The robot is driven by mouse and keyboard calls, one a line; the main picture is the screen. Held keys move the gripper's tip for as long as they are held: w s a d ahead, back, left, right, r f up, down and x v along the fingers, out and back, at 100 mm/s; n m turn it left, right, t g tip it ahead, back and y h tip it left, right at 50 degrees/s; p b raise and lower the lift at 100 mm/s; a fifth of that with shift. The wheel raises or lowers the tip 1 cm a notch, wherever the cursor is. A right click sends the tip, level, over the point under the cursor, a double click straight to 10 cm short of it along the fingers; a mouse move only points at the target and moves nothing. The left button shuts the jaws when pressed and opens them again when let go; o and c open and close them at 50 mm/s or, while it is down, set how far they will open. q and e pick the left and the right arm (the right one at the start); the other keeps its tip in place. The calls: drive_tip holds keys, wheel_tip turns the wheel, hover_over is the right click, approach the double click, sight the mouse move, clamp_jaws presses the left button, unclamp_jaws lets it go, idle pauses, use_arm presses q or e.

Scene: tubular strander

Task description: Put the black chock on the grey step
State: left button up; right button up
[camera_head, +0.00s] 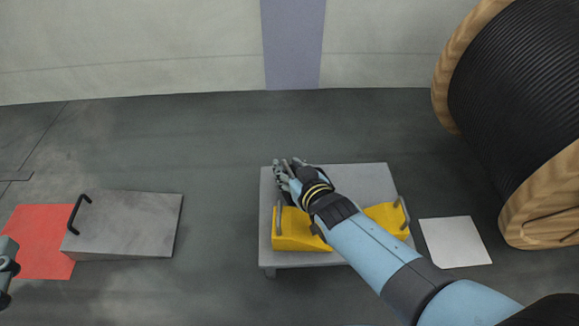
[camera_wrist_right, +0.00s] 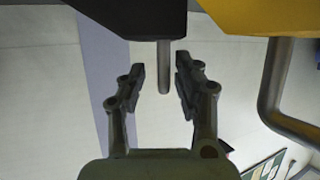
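The grey step (camera_head: 355,178) is a low flat-topped platform in the middle of the head view. My right gripper (camera_head: 284,172) is over its far left part. In the right wrist view, my right gripper (camera_wrist_right: 162,82) is open, with the grey handle of the black chock (camera_wrist_right: 135,16) between its fingers and gaps on both sides. In the head view my right arm covers the middle of the step; I cannot clearly pick out the black chock there. My left gripper (camera_head: 6,270) is only partly in view at the left edge; its opening cannot be told.
Yellow chocks (camera_head: 297,234) with handles are on the step; one also shows in the right wrist view (camera_wrist_right: 255,16). A grey wedge (camera_head: 130,222) with a black handle partly overlaps a red mat (camera_head: 38,248). A white plate (camera_head: 455,242) and a large cable reel (camera_head: 535,200) are at right.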

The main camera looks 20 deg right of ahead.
drive_tip(key=shift+r, duration=0.1)
drive_tip(key=shift+s+r, duration=0.1)
drive_tip(key=p+v, duration=0.1)
drive_tip(key=v, duration=0.1)
drive_tip(key=shift+s+r+p, duration=0.15)
drive_tip(key=shift+s+p, duration=0.15)
drive_tip(key=shift+p, duration=0.1)
use_arm(q)
drive_tip(key=s+a+f+n+g+y+p, duration=0.1)
drive_tip(key=s+f+g+p, duration=0.3)
drive_tip(key=s+f+g, duration=0.3)
drive_tip(key=shift+a+f+g, duration=0.2)
drive_tip(key=shift+a+g, duration=0.2)
drive_tip(key=shift+g, duration=1.7)
use_arm(e)
drive_tip(key=v, duration=0.8)
drive_tip(key=shift+s, duration=0.45)
use_arm(q)
drive_tip(key=shift+s, duration=0.15)
use_arm(e)
drive_tip(key=shift+d+r, duration=0.1)
